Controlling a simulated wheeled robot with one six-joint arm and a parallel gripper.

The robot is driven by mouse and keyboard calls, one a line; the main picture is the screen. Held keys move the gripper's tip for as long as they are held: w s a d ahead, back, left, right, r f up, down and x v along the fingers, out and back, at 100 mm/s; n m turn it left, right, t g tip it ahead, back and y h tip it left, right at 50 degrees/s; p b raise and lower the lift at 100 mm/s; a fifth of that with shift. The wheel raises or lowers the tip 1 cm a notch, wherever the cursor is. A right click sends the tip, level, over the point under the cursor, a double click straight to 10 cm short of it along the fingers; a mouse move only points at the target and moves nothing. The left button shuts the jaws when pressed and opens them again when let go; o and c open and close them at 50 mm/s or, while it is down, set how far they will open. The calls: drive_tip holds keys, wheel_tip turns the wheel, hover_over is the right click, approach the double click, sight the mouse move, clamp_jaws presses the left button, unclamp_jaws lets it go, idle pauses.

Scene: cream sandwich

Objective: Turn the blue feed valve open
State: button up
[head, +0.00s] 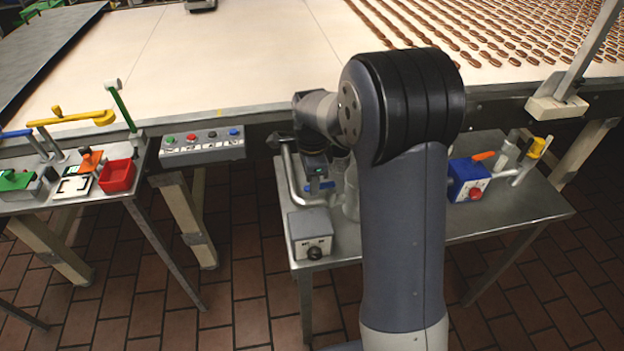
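A small blue piece (322,187), which looks like the blue valve handle, shows beside a bent grey pipe (290,172) on the steel table (430,228) in the head view. My arm hides much of what is around it. My gripper (316,180) points down at the blue piece, right over or against it. I cannot tell whether they touch. The fingers are small and partly hidden, so I cannot tell whether they are open or shut.
A grey box with a black knob (313,252) stands in front of the pipe. A blue box (467,180) with a red knob stands to the right. A button panel (202,146) and a side table with a red bin (117,175) are at left. The conveyor (230,60) runs behind.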

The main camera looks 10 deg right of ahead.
drive_tip(key=shift+o, duration=0.6)
wheel_tip(320, 180, up, 11)
drive_tip(key=shift+f, duration=0.15)
wheel_tip(320, 180, down, 11)
drive_tip(key=shift+r, duration=0.15)
drive_tip(key=shift+s, duration=0.15)
idle(0.4)
idle(0.4)
